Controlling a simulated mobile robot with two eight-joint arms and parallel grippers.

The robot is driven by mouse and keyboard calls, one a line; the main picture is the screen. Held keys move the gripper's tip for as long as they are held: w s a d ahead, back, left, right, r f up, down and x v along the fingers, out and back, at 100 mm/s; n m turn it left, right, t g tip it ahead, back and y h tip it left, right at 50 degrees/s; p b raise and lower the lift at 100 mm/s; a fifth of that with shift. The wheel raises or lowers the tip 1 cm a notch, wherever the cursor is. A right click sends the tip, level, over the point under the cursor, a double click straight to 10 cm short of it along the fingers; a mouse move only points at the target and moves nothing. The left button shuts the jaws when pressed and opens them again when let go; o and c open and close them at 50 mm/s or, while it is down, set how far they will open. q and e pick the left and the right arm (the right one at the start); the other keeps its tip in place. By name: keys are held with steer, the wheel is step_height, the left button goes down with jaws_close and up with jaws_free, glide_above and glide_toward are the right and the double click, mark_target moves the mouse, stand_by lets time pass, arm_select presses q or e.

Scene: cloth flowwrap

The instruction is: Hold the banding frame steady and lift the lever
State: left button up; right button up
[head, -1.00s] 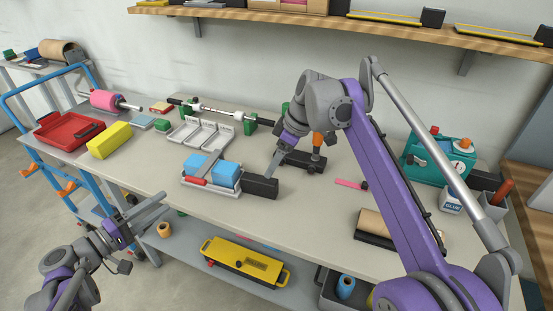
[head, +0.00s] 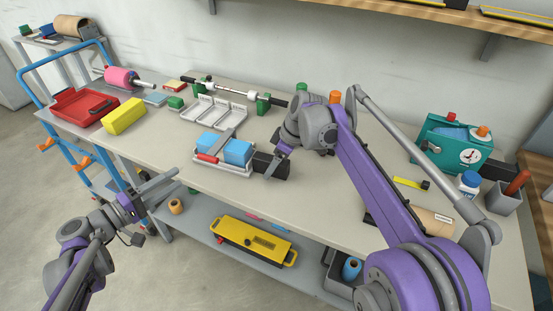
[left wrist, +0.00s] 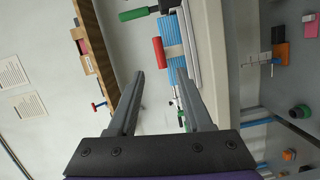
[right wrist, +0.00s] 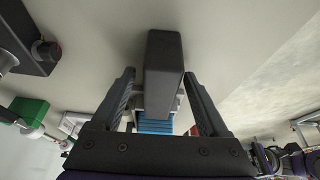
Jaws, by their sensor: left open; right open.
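The banding frame (head: 233,172) is a pale tray on the table, holding blue blocks (head: 238,151). A grey bar and a red handle (head: 207,158) lie across its left part; the handle looks like the lever. A black block (head: 270,167) sits at its right end. My right gripper (head: 275,164) is open at this block. In the right wrist view the block (right wrist: 164,62) lies between the open fingers, with no clear contact. My left gripper (head: 162,188) is open and empty, off the table's front edge. The left wrist view shows the red handle (left wrist: 159,52) beyond its fingertips.
A pale sectioned tray (head: 213,112) and a roller on green stands (head: 263,104) lie behind the frame. A yellow block (head: 124,116) and red tray (head: 82,108) are at the left. A teal device (head: 451,146) stands at the right.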

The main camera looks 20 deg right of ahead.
jaws_close()
arm_select(q)
steer(key=shift+f, duration=0.1)
steer(key=c, duration=0.7)
steer(key=shift+d+f+t, duration=0.1)
steer(key=shift+f+t, duration=0.15)
steer(key=shift+t, duration=0.05)
jaws_close()
steer(key=s+f+n+t+y, duration=0.1)
steer(key=s+f+n+t, duration=0.4)
steer(key=s+f+t, duration=0.1)
steer(key=shift+s+f+t, duration=0.3)
steer(key=shift+f+t, duration=0.15)
steer(key=shift+t, duration=0.55)
